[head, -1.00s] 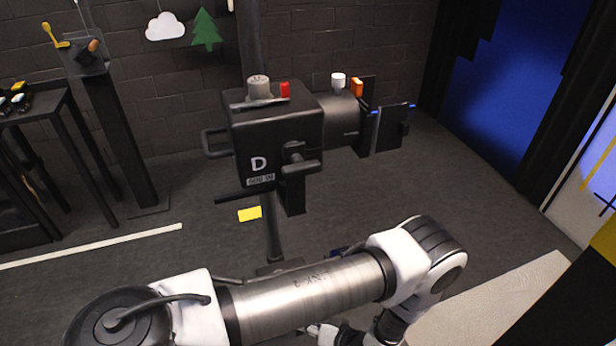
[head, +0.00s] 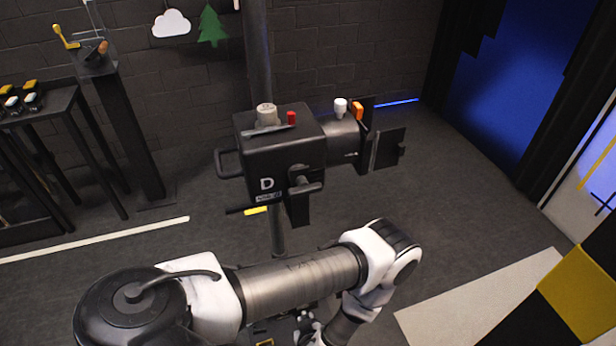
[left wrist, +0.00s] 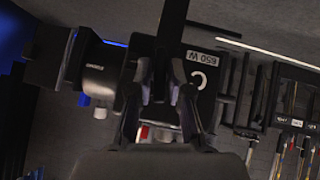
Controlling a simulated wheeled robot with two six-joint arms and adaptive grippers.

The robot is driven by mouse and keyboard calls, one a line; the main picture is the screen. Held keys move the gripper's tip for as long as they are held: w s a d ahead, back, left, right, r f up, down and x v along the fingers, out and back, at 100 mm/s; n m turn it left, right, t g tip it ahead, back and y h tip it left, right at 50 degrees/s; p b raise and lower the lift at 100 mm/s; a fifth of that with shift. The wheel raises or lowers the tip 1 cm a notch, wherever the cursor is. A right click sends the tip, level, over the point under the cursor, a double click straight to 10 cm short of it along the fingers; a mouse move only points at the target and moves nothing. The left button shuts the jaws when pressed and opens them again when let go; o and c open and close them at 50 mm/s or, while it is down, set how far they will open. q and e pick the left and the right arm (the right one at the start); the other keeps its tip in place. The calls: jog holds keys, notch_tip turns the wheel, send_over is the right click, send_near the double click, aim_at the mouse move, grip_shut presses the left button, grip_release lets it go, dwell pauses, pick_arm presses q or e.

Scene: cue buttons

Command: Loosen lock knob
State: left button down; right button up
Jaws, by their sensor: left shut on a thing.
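A black lamp (head: 272,150) marked D stands on a dark pole (head: 278,235) in the head view. A black T-shaped knob (head: 305,187) is on its near side. The lamp also shows upside down in the left wrist view (left wrist: 200,100), with a white 650 W label. My left gripper (left wrist: 165,85) has its fingers closed about a dark part in front of the lamp, likely the lock knob. The dark tones hide the exact contact. In the head view my left arm hides these fingertips. My right gripper is not in view.
A dark table (head: 50,115) with small items is at the left. A yellow-and-black block (head: 580,290) is at the lower right.

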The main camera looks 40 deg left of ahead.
pick_arm(q)
jog(key=shift+a+n+t+h+p, duration=0.1)
jog(key=shift+n+t+h+p, duration=0.2)
jog(key=shift+n+t+p, duration=0.45)
jog(key=shift+t+b, duration=0.25)
jog(key=shift+b, duration=0.05)
jog(key=c, duration=1.2)
grip_release()
jog(key=shift+s, duration=0.1)
jog(key=v, duration=0.7)
jog(key=shift+r, duration=0.2)
jog(key=shift+s, duration=0.1)
